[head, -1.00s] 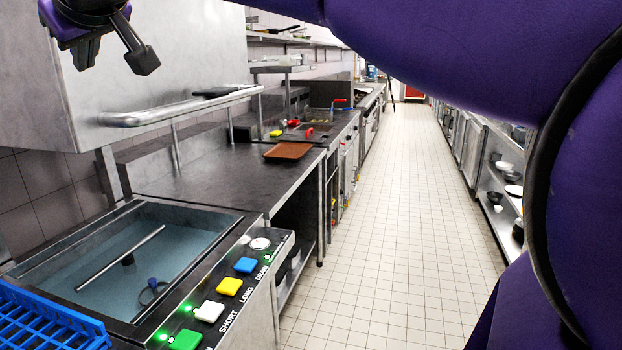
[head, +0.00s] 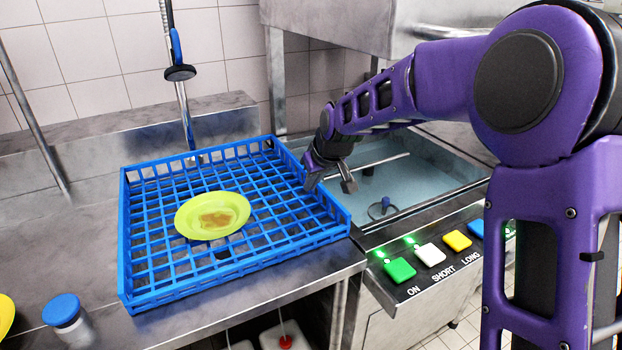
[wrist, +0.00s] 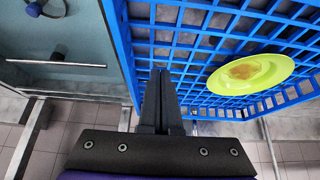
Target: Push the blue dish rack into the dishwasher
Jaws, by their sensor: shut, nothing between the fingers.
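The blue dish rack (head: 140,250) sits on the steel counter at the left of the head view. A stained yellow-green plate (head: 213,215) lies in it; the plate also shows in the wrist view (wrist: 252,73). The dishwasher's open basin (head: 430,185) is to the right of the rack, with its raised hood (head: 350,30) above. My gripper (head: 331,181) is shut and empty, near the rack's right side wall. In the wrist view the fingers (wrist: 161,80) overlap the rack's near corner (wrist: 128,60); I cannot tell whether they touch it.
A control panel with coloured buttons (head: 399,269) fronts the basin. A spray hose (head: 178,72) hangs behind the rack. A blue-lidded container (head: 64,313) and a yellow dish edge (head: 5,315) are at the lower left. A bar (head: 375,166) spans the basin.

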